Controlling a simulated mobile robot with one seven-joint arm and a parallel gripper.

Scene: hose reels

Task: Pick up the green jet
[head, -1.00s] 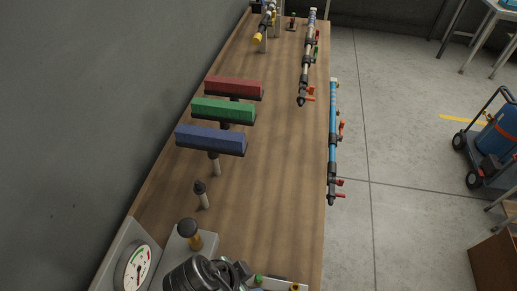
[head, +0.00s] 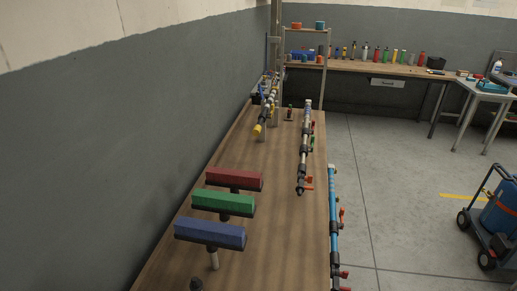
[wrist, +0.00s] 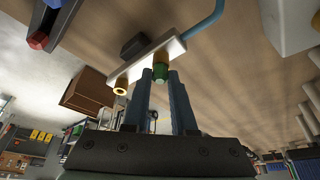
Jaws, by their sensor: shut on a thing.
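The green jet (wrist: 160,74), a small green piece with a brass part (wrist: 161,57) at its end, shows in the wrist view between my fingertips. My gripper (wrist: 160,78) is shut on it. The jet is right by a white bar (wrist: 146,60); I cannot tell whether it still sits in the bar or is clear of it. A second brass piece (wrist: 120,88) shows at the bar's near end. The head view does not show my gripper or the jet.
On the bench (head: 275,215) stand red (head: 234,179), green (head: 223,201) and blue (head: 210,234) blocks on posts. Valve pipes run along its right edge, including a blue pipe (head: 334,215). In the wrist view, a brown box (wrist: 88,91) lies left of the bar.

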